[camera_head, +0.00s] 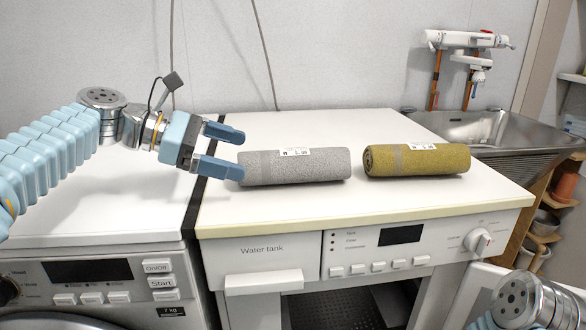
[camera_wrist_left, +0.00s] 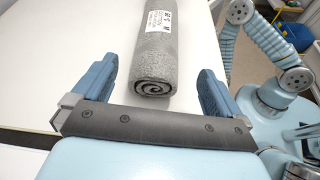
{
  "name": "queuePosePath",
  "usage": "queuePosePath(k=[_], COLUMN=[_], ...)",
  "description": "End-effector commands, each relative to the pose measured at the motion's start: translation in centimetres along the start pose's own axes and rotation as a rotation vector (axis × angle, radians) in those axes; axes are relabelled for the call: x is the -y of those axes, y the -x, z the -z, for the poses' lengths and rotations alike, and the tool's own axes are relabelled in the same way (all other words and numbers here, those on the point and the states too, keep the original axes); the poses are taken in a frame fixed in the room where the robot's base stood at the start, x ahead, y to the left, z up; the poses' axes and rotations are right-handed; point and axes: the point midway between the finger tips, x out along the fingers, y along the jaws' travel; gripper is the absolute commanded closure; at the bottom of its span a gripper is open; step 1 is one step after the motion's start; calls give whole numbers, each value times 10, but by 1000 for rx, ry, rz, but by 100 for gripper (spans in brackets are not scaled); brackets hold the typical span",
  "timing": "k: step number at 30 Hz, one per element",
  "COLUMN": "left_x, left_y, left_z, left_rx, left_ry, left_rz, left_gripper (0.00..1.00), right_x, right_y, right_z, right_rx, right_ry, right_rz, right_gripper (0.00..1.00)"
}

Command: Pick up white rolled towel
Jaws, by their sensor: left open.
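A grey rolled towel (camera_head: 295,168) with a white label lies on the white top; I see no plainly white roll. My left gripper (camera_head: 238,154) is open at the towel's left end, its fingers pointing along the roll. In the left wrist view the towel (camera_wrist_left: 155,60) has its spiral end between the two open fingers (camera_wrist_left: 157,72), with gaps on both sides. A mustard-coloured rolled towel (camera_head: 417,160), also labelled, lies to its right. My right arm shows at the lower right, its gripper out of sight.
The white top (camera_head: 300,125) is clear behind and in front of the rolls. A washing machine (camera_head: 95,275) stands at left, across a dark gap. A metal sink (camera_head: 490,130) with a wall tap (camera_head: 470,42) is at right.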

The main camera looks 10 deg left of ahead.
Motion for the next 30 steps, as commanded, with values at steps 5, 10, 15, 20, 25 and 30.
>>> queuePosePath(k=[5, 10, 15, 20, 25, 30], left_x=[0, -1, -1, -2, -2, -2], left_y=[-16, -41, -62, -65, -65, -65], left_z=[0, 6, 6, 6, 6, 6], left_rx=[0, 0, 1, 1, 1, 1], left_ry=[-1, -1, 0, 0, 0, 0], left_rz=[1, 2, 0, -1, -1, -1], left_gripper=[0, 0, 0, 0, 11, 37], right_x=[-1, -4, -5, -5, -5, -5], right_y=[-2, -5, -6, -6, -6, -6], right_z=[1, 1, 2, 2, 2, 2], right_rx=[-1, -3, -5, -5, -5, -5], right_ry=[-1, -2, -3, -3, -3, -3], right_rz=[-1, -2, -4, -4, -4, -4], right_gripper=[57, 57, 57, 57, 57, 57])
